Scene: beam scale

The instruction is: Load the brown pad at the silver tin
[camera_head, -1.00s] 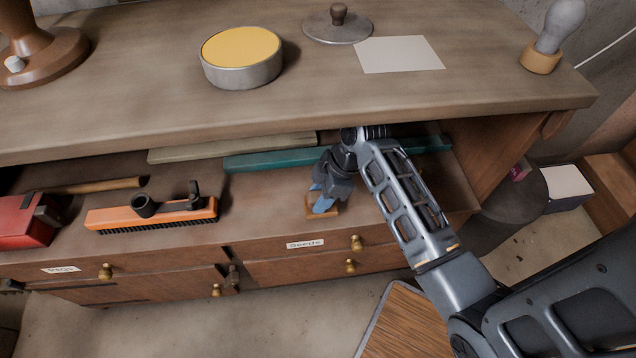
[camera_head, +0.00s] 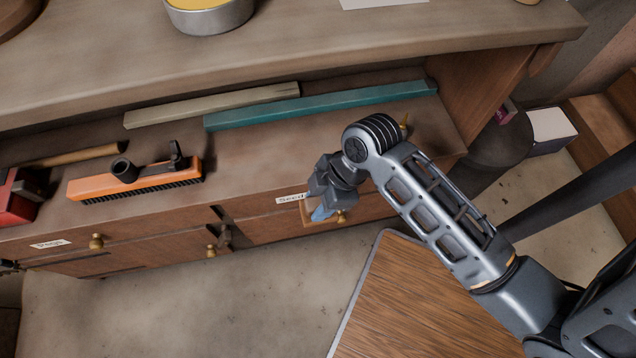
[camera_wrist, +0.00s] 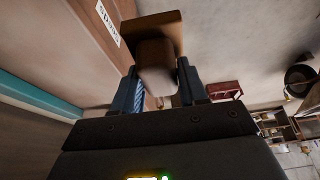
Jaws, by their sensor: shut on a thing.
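The brown pad (camera_head: 307,216) is mostly hidden behind my fingers in the head view. In the wrist view it shows as a brown block (camera_wrist: 156,62) with a flat tan plate beyond it. My gripper (camera_head: 322,213) is shut on the block, with a blue finger on each side. It holds the pad in front of the drawer fronts, by the "Seeds" label. The silver tin (camera_head: 222,18), with a yellow fill, stands on the upper worktop at the top edge of the head view, partly cut off. My gripper is well below and to the right of it.
On the lower shelf lie an orange brush (camera_head: 135,183), a teal bar (camera_head: 320,105) and a pale bar (camera_head: 212,105). A red object (camera_head: 18,200) sits at far left. The worktop (camera_head: 330,50) overhangs the shelf. A wooden surface (camera_head: 420,310) stands at lower right.

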